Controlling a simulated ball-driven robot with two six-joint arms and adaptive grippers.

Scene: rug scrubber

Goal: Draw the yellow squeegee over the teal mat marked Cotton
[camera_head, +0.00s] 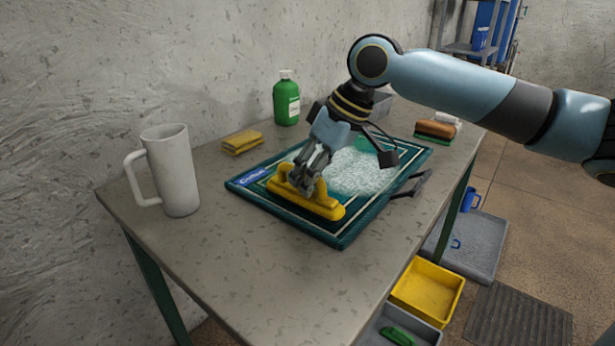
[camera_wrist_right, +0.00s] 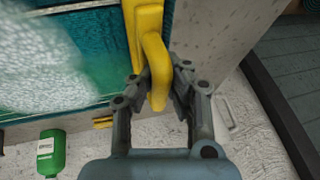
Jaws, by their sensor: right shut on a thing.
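The teal mat (camera_head: 340,238) lies on the table with a blue label near its left corner and a patch of whitish foam across its middle. The yellow squeegee (camera_head: 325,205) rests on the mat's near-left end, beside the foam. My right gripper (camera_head: 308,185) is shut on the squeegee's handle from above. In the right wrist view, the fingers (camera_wrist_right: 158,90) close around the yellow handle (camera_wrist_right: 155,58), with the foamy mat (camera_wrist_right: 85,30) to the left. The squeegee's underside is hidden. My left gripper is not in view.
A white pitcher (camera_head: 172,170) stands at the table's left. A yellow sponge (camera_head: 242,142) and a green bottle (camera_head: 286,98) are near the wall. A brush (camera_head: 435,130) lies at the far right. A yellow bin (camera_head: 428,290) sits below the table. The table's front is clear.

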